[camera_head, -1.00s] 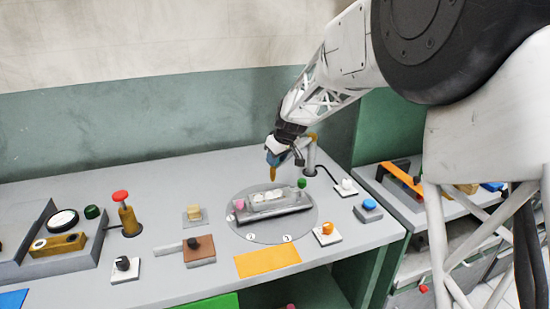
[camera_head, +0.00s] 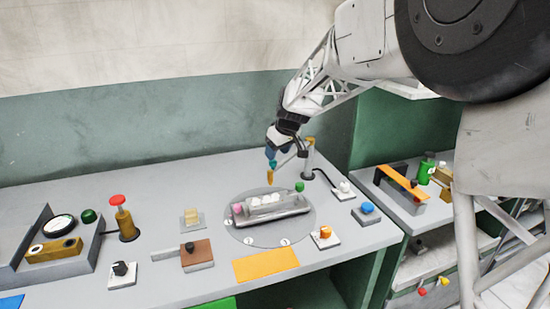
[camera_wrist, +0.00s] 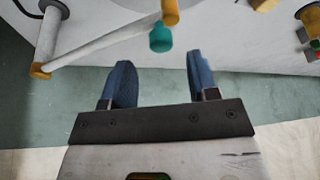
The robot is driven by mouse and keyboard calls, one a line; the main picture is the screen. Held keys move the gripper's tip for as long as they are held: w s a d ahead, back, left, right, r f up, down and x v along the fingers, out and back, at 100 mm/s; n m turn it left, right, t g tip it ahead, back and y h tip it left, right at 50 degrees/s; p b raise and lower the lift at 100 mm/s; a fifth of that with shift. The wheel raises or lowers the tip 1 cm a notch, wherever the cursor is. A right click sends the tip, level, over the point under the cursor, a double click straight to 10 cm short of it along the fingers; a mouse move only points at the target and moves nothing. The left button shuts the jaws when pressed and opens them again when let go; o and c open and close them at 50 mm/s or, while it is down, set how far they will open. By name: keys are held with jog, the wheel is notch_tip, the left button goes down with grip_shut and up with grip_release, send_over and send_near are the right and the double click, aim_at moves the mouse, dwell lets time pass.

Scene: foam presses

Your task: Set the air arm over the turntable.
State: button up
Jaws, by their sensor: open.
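The air arm has an upright post (camera_head: 309,158) at the back edge of the round grey turntable (camera_head: 240,232). In the head view my gripper (camera_head: 274,150) is just above the nozzle.
The orange mat (camera_head: 265,264) lies in front.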

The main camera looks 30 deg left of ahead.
jog(key=shift+v, duration=1.3)
jog(key=shift+d, duration=0.15)
jog(key=s+d+r+m+h, duration=0.15)
jog(key=s+d, duration=0.35)
jog(key=d, duration=0.6)
jog(key=s+d+r+m+t, duration=0.1)
jog(key=s+d+r+m, duration=0.3)
jog(key=d, duration=0.8)
jog(key=s+d+r+m+h, duration=0.1)
jog(key=s+d, duration=0.4)
jog(key=d, duration=0.6)
jog(key=s+d+f+m+h, duration=0.1)
jog(key=s+d+f+m, duration=0.2)
jog(key=s+d, duration=0.7)
jog(key=s+d+f+m, duration=0.4)
jog(key=s+d, duration=0.6)
jog(key=s, duration=0.6)
jog(key=shift+s+f+h, duration=0.2)
jog(key=shift+s+h, duration=0.1)
jog(key=shift+h, duration=0.05)
jog(key=shift+m, duration=0.25)
